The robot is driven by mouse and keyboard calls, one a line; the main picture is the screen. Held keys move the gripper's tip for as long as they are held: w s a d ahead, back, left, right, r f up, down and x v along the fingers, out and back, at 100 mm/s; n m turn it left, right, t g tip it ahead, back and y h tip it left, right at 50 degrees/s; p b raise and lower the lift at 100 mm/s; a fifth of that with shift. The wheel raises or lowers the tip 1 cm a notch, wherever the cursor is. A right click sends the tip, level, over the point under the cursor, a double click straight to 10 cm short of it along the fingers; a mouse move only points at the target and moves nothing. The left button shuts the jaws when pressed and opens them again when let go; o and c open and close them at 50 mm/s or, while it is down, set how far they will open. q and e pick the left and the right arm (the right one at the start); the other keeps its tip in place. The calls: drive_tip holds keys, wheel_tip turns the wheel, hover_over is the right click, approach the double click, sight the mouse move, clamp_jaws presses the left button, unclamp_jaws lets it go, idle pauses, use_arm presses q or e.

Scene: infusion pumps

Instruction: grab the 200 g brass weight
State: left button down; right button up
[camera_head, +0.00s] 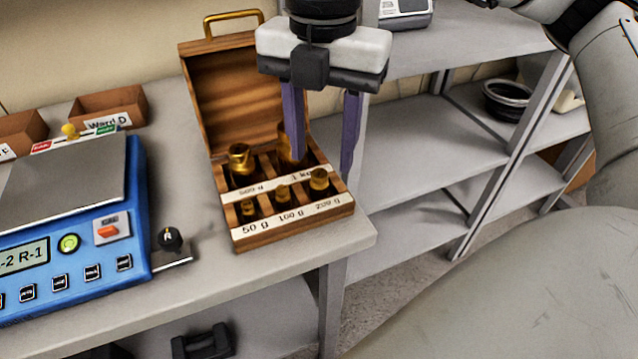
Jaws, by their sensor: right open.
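An open wooden weight box (292,229) stands on the bench near its right end. The 200 g brass weight (319,180) sits in the front row at the right, above the "200 g" label. My right gripper (322,168) points down over the right part of the box, open, with one purple finger left of the 200 g weight and one to its right. It holds nothing. Whether the fingertips reach beside the weight or stay above it, I cannot tell. My left gripper is not in view.
The 100 g (282,193) and 50 g (248,208) weights sit left of it. The 500 g weight (240,158) and the partly hidden 1 kg weight (285,150) are behind. The raised lid (230,95) stands at the back. A blue scale (135,215) is left.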

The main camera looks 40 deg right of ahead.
sight(320, 172)
drive_tip(key=f, duration=0.4)
drive_tip(key=shift+w+f, duration=0.2)
drive_tip(key=shift+f, duration=0.1)
clamp_jaws()
